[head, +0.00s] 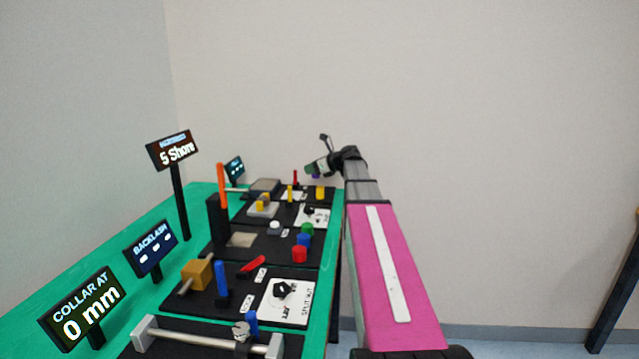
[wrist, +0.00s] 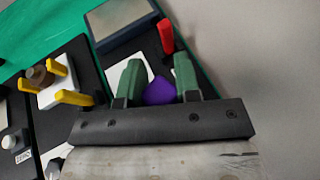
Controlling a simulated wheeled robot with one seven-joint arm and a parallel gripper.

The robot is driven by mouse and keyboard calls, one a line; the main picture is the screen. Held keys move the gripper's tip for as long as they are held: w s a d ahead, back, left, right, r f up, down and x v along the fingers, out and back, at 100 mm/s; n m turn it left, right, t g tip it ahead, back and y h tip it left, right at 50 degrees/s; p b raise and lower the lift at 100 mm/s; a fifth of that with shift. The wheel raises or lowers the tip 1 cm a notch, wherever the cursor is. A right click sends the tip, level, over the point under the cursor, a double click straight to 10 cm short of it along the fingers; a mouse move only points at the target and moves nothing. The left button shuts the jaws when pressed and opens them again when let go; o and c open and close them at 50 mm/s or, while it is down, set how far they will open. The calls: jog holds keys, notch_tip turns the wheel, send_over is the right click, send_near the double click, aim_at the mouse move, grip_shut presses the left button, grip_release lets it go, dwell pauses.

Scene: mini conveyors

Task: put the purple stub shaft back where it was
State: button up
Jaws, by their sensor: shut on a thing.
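The purple stub shaft (wrist: 159,91) is between the green fingers of my gripper (wrist: 158,84) in the wrist view. My gripper is shut on it. Only the shaft's rounded purple end shows; the rest is hidden. In the head view my gripper (head: 317,171) is at the far right end of the bench, above its edge. A small bit of purple (head: 316,176) shows under it. I cannot tell which spot the shaft came from.
A red upright lever (wrist: 165,36) stands just beyond the fingers, near a grey-topped black block (wrist: 120,18). Yellow posts (wrist: 72,97) and a brown knob (wrist: 40,75) are at left. Black stations fill the green bench (head: 190,215). Right of the bench is open floor.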

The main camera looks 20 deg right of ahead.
jog(key=d+f, duration=0.1)
jog(key=w+d+f, duration=0.1)
jog(key=d, duration=0.1)
jog(key=shift+w+d+f, duration=0.1)
jog(key=shift+w+d, duration=0.05)
jog(key=shift+w, duration=0.05)
jog(key=shift+f, duration=1.95)
jog(key=shift+f, duration=0.15)
jog(key=o, duration=1)
jog(key=shift+o, duration=0.2)
jog(key=shift+s+d+r, duration=0.1)
jog(key=shift+s+r, duration=0.1)
jog(key=shift+r, duration=0.05)
jog(key=v, duration=1.1)
jog(key=shift+s+d+r, duration=0.2)
